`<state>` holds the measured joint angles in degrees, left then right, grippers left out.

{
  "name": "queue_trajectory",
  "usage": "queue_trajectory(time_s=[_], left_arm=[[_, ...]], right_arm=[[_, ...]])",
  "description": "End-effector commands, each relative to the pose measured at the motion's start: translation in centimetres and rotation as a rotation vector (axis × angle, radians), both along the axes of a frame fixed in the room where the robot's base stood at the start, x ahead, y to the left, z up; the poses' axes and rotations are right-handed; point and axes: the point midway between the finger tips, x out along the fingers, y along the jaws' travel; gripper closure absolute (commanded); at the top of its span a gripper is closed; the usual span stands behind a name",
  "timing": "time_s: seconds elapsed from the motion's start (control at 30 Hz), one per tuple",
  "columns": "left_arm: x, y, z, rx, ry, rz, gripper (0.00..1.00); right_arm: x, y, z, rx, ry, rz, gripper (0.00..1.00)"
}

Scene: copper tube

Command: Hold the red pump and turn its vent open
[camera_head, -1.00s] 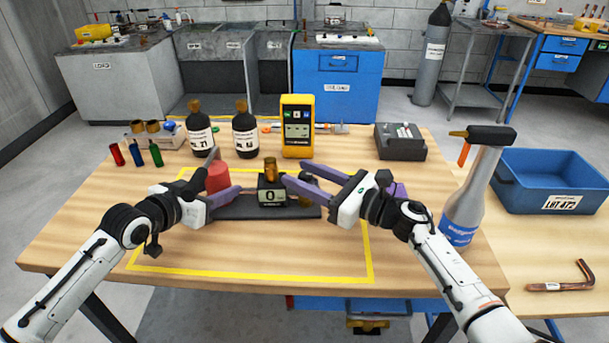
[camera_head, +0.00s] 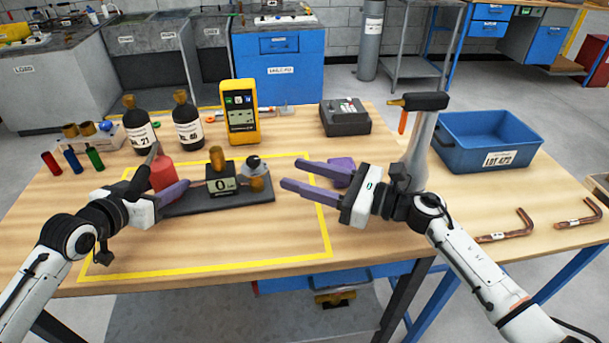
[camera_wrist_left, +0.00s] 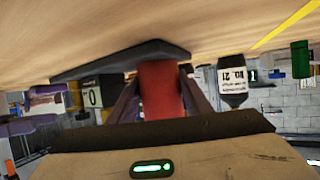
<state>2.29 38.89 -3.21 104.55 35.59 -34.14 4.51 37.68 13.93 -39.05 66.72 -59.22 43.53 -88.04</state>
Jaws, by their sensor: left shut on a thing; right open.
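The red pump (camera_head: 163,173) stands on the left part of a dark base plate (camera_head: 205,202). My left gripper (camera_head: 168,168) is shut on its red body, which shows between the fingers in the left wrist view (camera_wrist_left: 160,88). A black gauge block reading 0 (camera_head: 221,184) sits mid-plate with a copper-coloured cap (camera_head: 217,158) on top.
Two dark bottles (camera_head: 188,128) and a yellow meter (camera_head: 240,112) stand behind the pump. A blue bin (camera_head: 488,140) and bent copper tubes (camera_head: 505,228) are at right.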

Motion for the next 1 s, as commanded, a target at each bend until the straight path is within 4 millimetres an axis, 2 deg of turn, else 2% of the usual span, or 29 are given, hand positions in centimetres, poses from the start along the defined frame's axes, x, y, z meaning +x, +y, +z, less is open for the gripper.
queue_trajectory(time_s=[0.37, 0.4, 0.5, 0.83, 1.0], left_arm=[[0.0, -0.1, 0.2, 0.000, -0.004, -0.001, 1.00], [0.0, -0.1, 0.2, 0.000, -0.004, -0.001, 0.52], [0.0, -0.1, 0.1, 0.000, -0.003, -0.001, 0.35], [-0.1, 0.0, 0.1, 0.001, 0.000, 0.000, 0.34], [-1.7, 0.3, 0.6, 0.002, 0.001, -0.001, 0.34]], right_arm=[[-0.1, -0.2, 0.0, 0.000, 0.000, -0.001, 0.58], [0.0, -0.2, 0.0, 0.000, 0.000, -0.001, 0.58], [0.0, -0.2, 0.0, 0.000, 0.000, -0.001, 0.58], [0.0, -0.2, 0.0, 0.000, 0.000, -0.001, 0.58], [0.0, -0.2, 0.0, 0.000, 0.000, -0.001, 0.58]])
